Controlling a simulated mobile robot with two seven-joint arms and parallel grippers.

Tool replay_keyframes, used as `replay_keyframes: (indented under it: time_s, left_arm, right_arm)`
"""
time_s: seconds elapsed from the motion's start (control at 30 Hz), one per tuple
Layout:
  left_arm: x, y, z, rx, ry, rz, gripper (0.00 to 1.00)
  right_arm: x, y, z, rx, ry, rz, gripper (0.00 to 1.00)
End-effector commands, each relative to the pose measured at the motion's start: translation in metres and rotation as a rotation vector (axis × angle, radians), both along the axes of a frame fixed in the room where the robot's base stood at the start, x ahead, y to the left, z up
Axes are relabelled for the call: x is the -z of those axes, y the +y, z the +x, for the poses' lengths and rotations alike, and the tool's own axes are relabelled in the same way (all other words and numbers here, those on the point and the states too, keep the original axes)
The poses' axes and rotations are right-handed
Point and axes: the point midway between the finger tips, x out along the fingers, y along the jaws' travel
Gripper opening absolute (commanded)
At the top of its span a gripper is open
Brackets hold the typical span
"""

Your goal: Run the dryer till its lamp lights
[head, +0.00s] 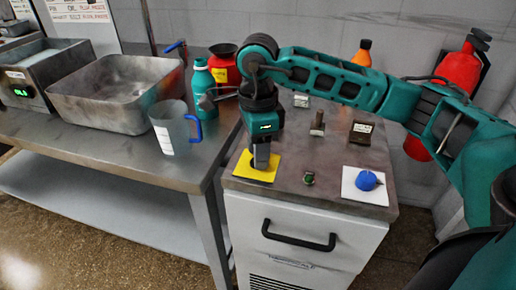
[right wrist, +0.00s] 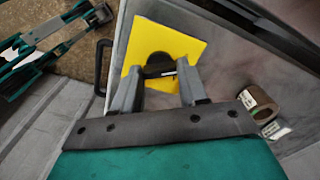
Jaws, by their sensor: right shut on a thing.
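My right gripper (head: 262,160) points down over a yellow square (head: 246,174) on the grey cabinet's top (head: 335,160). In the right wrist view my right gripper (right wrist: 160,80) is shut on a dark knob (right wrist: 158,65) set on the yellow square (right wrist: 185,45). The fingers hide part of the knob. A small green round button or lamp (head: 308,178) sits near the top's front edge; I cannot tell whether it is lit. A blue knob (head: 367,180) sits on a white square to the right. Part of my left arm shows at the left of the right wrist view, its gripper unclear.
A brown-topped switch (head: 317,124) and a dark labelled block (head: 361,132) stand farther back on the cabinet. The steel table (head: 190,176) at left holds a metal basin (head: 115,100), a jug (head: 172,128) and a teal bottle (head: 202,78). A red extinguisher (head: 460,68) hangs behind.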

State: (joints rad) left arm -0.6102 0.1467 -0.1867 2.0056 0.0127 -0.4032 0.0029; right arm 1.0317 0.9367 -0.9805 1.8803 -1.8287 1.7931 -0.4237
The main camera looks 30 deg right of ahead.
Motion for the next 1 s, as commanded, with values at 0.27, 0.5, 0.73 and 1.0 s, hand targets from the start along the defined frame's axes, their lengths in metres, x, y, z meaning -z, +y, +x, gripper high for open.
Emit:
replay_keyframes:
  time_s: [0.27, 0.5, 0.73, 1.0]
  left_arm:
    - [0.002, 0.000, -0.001, 0.001, 0.003, 0.001, 0.43]
    - [0.003, 0.000, -0.001, 0.001, 0.006, 0.002, 0.43]
    - [0.003, 0.000, -0.001, 0.001, 0.005, 0.002, 0.43]
    - [-0.002, 0.001, -0.001, -0.001, 0.001, 0.005, 0.43]
  right_arm:
    - [-0.001, 0.001, 0.000, -0.003, -0.002, 0.002, 0.55]
    - [0.000, 0.000, 0.000, -0.001, 0.000, 0.001, 0.68]
    - [-0.007, 0.000, 0.001, 0.000, -0.002, 0.000, 0.68]
    - [-0.058, 0.001, 0.001, -0.001, -0.006, 0.001, 0.68]
